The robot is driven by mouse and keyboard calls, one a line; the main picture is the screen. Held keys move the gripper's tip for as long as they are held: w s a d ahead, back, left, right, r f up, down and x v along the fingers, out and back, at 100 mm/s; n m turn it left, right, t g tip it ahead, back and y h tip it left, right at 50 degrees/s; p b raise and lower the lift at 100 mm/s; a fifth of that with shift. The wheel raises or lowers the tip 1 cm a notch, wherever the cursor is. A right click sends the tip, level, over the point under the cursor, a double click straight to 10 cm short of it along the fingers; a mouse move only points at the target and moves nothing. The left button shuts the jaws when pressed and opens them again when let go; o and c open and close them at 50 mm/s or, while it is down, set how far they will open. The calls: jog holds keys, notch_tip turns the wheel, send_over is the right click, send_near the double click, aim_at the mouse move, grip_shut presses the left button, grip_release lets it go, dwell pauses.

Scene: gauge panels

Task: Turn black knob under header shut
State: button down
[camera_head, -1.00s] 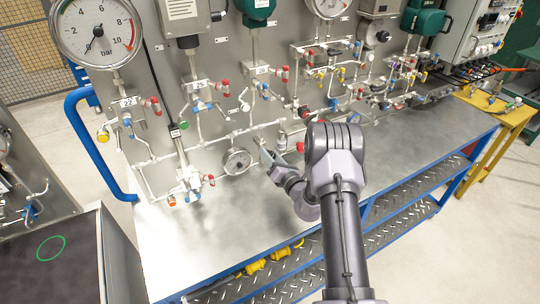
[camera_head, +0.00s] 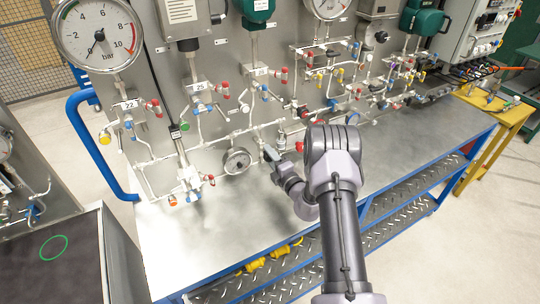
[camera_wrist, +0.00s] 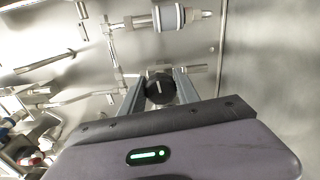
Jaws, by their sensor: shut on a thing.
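The black knob (camera_wrist: 159,88) shows in the wrist view, round with a pale pointer line across its face. It sits between the two grey fingers of my gripper (camera_wrist: 158,80), which are shut on its sides. In the head view my gripper (camera_head: 269,153) reaches in low at the panel, right of a small round gauge. The knob cannot be made out there. The header pipe (camera_head: 240,132) runs across the panel above the gripper.
The small gauge (camera_head: 237,161) is close on the gripper's left. Valves with red and blue handles crowd the panel above and to the right. The metal bench top (camera_head: 225,235) below is clear. A blue rail (camera_head: 95,150) stands at the left.

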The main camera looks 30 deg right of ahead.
jog(key=shift+m, duration=0.7)
jog(key=c, duration=0.9)
grip_release()
jog(key=s, duration=1.7)
jog(key=shift+s+d, duration=0.2)
jog(key=shift+d, duration=0.1)
